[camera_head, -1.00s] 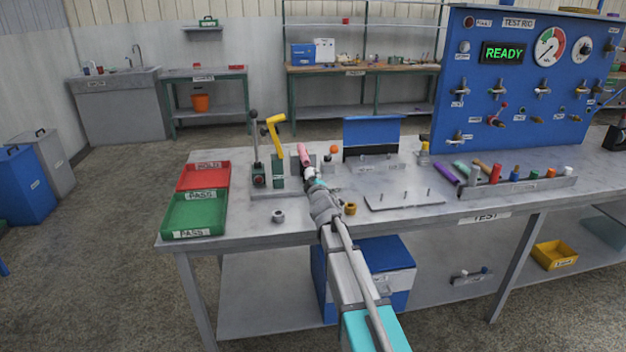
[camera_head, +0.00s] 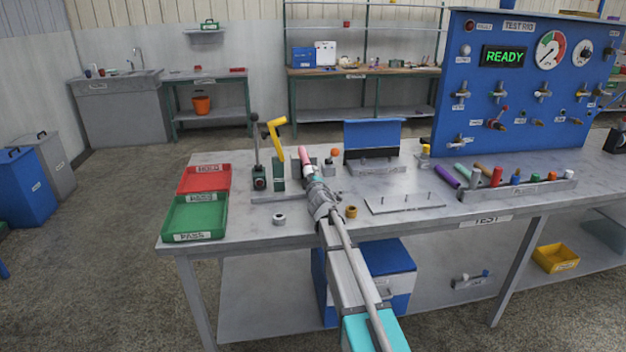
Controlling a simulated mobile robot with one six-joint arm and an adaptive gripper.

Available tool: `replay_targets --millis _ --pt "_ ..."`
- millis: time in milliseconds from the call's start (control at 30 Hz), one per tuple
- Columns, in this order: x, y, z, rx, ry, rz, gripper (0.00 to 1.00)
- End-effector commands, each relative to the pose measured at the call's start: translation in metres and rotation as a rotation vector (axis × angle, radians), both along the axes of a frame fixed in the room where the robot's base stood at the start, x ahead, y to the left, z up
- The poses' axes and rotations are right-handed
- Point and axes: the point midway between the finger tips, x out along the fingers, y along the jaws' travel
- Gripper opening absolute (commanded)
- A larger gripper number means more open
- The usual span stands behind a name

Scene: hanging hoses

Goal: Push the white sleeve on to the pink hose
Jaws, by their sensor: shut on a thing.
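The pink hose (camera_head: 305,157) stands out as a short tilted length above the test table, just beyond my gripper, beside a yellow-topped fixture. My gripper (camera_head: 312,177) is at its near end, with the arm reaching in from the bottom of the picture. It is shut on the white sleeve, which the fingers and wrist almost wholly hide. I cannot tell how far the sleeve sits over the hose end.
A lever stand (camera_head: 258,165) and the yellow-handled clamp (camera_head: 277,150) stand close left of the hose. A grey ring (camera_head: 279,219) and a brass ring (camera_head: 351,212) lie near the front edge. Red (camera_head: 204,178) and green (camera_head: 194,217) trays are at left.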

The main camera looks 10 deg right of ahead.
Motion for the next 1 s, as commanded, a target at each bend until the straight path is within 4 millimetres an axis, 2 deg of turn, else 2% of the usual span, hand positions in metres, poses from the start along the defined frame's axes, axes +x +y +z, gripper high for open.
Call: replay_targets --millis 300,1000 --pt "0.017 0.0 0.0 0.001 0.0 0.0 0.16" --pt "0.019 -0.002 0.001 0.001 0.0 -0.001 0.16"
